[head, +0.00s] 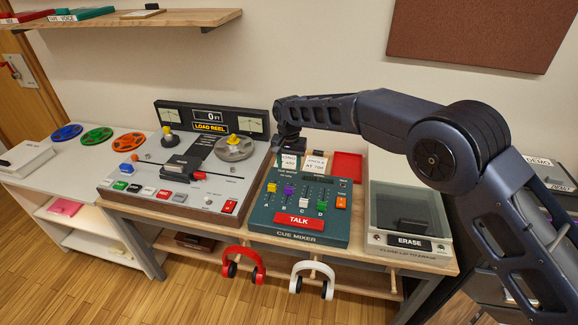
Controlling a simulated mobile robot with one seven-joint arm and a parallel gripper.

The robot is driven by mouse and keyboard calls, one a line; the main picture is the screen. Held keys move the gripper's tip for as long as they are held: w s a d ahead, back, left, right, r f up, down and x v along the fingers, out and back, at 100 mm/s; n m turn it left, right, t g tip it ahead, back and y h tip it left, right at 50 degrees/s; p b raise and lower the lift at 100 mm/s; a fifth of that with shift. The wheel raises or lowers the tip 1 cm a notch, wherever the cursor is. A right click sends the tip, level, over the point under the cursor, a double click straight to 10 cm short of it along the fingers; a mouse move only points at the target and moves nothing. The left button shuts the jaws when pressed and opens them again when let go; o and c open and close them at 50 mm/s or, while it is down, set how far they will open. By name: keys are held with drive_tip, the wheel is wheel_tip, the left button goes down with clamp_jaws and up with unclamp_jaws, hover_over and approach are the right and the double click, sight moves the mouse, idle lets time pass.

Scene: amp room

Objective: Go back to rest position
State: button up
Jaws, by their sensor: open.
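My dark arm reaches in from the right side of the head view. My gripper (281,153) hangs down at the arm's far end, above the back left corner of the green cue mixer (258,226). It is open and small in the view, and I see nothing held in it. Whether it touches anything below is hard to tell.
A tape deck (130,205) stands left of the mixer, and an erase unit (381,240) stands right. Blue, green and orange reels (98,138) lie on the white side table. Red headphones (242,262) and white headphones (312,281) hang at the front. A shelf (190,17) is above.

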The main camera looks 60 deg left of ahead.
idle(0.3)
